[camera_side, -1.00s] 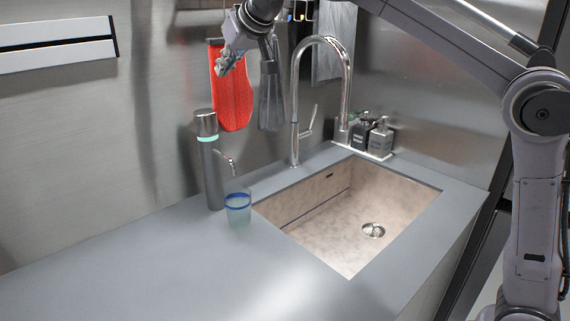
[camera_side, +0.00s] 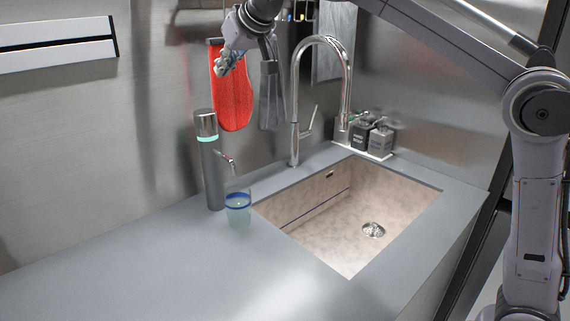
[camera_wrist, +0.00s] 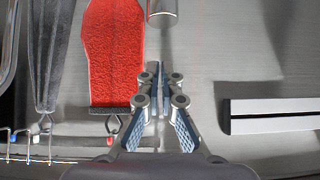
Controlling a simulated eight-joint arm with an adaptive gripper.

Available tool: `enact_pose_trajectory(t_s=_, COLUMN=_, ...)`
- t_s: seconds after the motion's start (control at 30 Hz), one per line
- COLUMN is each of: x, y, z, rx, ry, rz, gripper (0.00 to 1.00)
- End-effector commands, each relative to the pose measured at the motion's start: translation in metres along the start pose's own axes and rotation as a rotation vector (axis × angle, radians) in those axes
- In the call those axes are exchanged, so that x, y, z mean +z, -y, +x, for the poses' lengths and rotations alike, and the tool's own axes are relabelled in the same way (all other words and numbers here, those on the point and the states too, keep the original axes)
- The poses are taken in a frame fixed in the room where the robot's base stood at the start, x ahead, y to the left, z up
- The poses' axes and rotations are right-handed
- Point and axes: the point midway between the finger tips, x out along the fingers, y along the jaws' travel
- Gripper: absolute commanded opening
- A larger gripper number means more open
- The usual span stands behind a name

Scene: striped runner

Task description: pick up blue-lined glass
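The blue-lined glass (camera_side: 238,209) is a small clear tumbler with a blue band near its rim. It stands upright on the grey counter, beside the sink's left corner and in front of the grey dispenser. My gripper (camera_side: 221,66) is high above the counter, well above the glass and in front of the red mitt. In the wrist view my gripper (camera_wrist: 160,72) has its fingertips together, with nothing seen between them. The glass does not show in the wrist view.
The grey dispenser (camera_side: 209,165) with a spout stands right behind the glass. The sink (camera_side: 335,215), tall tap (camera_side: 295,110) and soap bottles (camera_side: 381,140) are to the right. The red mitt (camera_side: 232,100) hangs on the wall. The counter (camera_side: 150,265) left of the glass is clear.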

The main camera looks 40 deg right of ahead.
Motion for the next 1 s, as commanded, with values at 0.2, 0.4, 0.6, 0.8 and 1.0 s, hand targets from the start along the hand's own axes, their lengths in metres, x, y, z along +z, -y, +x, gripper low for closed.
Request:
enact_pose_trajectory(t_s=0.2, x=0.0, y=0.0, z=0.0, rx=0.0, ry=0.0, rz=0.0, gripper=0.72)
enact_pose_trajectory(t_s=0.4, x=0.0, y=0.0, z=0.0, rx=0.0, ry=0.0, rz=0.0, gripper=0.91)
enact_pose_trajectory(t_s=0.6, x=0.0, y=0.0, z=0.0, rx=0.0, ry=0.001, rz=-0.003, gripper=0.91)
enact_pose_trajectory(t_s=0.8, x=0.014, y=0.004, z=0.013, rx=0.008, ry=0.045, rz=-0.174, gripper=0.91)
enact_pose_trajectory(t_s=1.0, x=0.047, y=0.012, z=0.039, rx=0.005, ry=0.161, rz=-0.602, gripper=0.91)
